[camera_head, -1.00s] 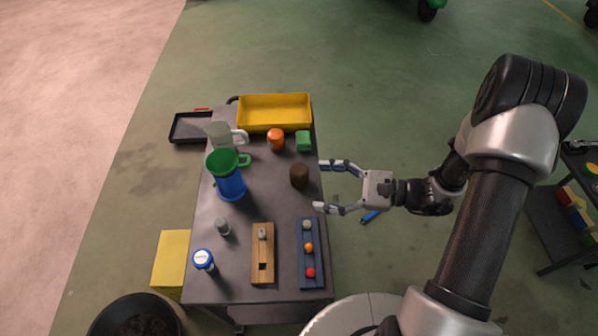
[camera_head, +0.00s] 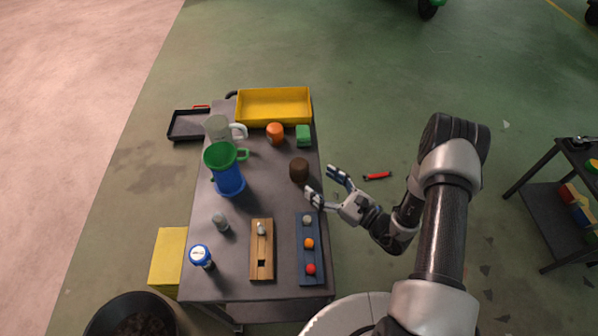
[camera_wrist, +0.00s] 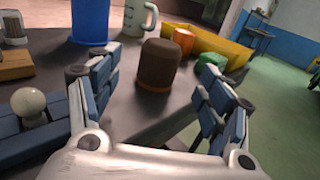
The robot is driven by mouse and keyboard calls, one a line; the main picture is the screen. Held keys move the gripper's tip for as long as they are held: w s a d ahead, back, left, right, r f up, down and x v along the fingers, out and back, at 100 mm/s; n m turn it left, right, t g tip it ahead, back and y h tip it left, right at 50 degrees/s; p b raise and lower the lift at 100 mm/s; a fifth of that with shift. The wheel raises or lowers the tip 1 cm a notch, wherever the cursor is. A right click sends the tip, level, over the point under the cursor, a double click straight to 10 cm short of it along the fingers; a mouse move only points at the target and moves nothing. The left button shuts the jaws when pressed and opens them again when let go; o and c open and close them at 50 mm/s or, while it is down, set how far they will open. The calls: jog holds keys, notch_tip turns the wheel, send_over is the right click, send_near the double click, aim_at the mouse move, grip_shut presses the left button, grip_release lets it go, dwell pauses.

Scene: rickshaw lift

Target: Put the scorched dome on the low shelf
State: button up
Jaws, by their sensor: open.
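The scorched dome appears to be the dark brown, round-sided piece (camera_head: 299,169) standing at the right edge of the grey cart top (camera_head: 277,197). In the wrist view the brown piece (camera_wrist: 158,64) stands upright ahead, between my spread fingers, with a lighter band at its base. My gripper (camera_head: 320,181) is open and empty, just right of and nearer than the brown piece, fingers pointing up-left toward it. I see no contact. A dark side table at the right has a lower shelf (camera_head: 545,217), possibly the low shelf, holding coloured blocks (camera_head: 576,209).
A blue tray with balls (camera_head: 311,270) lies close beside my gripper. An orange piece (camera_head: 275,134), a green block (camera_head: 304,137) and a yellow bin (camera_head: 273,107) stand behind the brown piece. Floor between cart and side table is mostly clear.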

aim_at(306, 172)
jog(key=b+x, duration=0.2)
jog(key=x, duration=0.7)
jog(key=shift+w+a+f, duration=0.1)
jog(key=shift+w+f, duration=0.05)
jog(key=shift+w, duration=0.05)
jog(key=c, duration=1.2)
jog(key=shift+c, duration=0.2)
notch_tip(306, 172, up, 19)
jog(key=p, duration=0.6)
jog(key=s+d+m+t+h, duration=0.3)
jog(key=s+d+h, duration=0.1)
jog(key=s+d, duration=0.5)
jog(key=shift+d+f, duration=0.35)
jog(key=shift+d, duration=0.65)
